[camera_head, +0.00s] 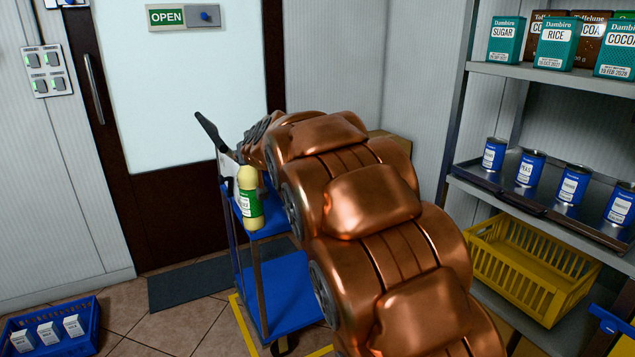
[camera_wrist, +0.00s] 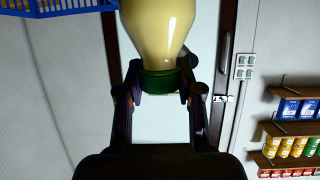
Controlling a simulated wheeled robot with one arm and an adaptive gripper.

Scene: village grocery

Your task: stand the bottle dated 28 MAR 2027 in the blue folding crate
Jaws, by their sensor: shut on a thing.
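In the wrist view my gripper (camera_wrist: 164,92) is shut on the green neck or cap end of a bottle (camera_wrist: 158,28) with a pale yellow body. The body fills the top middle of that view and runs out of frame. The head view shows a pale yellow bottle with a green label (camera_head: 249,205) by the trolley's near left corner; I cannot tell whether it is the held one. No bottle date is readable. A blue slatted crate (camera_head: 80,345) is on the floor at lower left, holding small white cartons. Blue slats (camera_wrist: 60,6) also show in the wrist view.
A blue two-deck trolley (camera_head: 283,290) stands left of my arm. Right is a grey shelf rack with boxes, blue cans on trays and a yellow basket (camera_head: 535,265). A glazed door (camera_head: 180,90) is behind.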

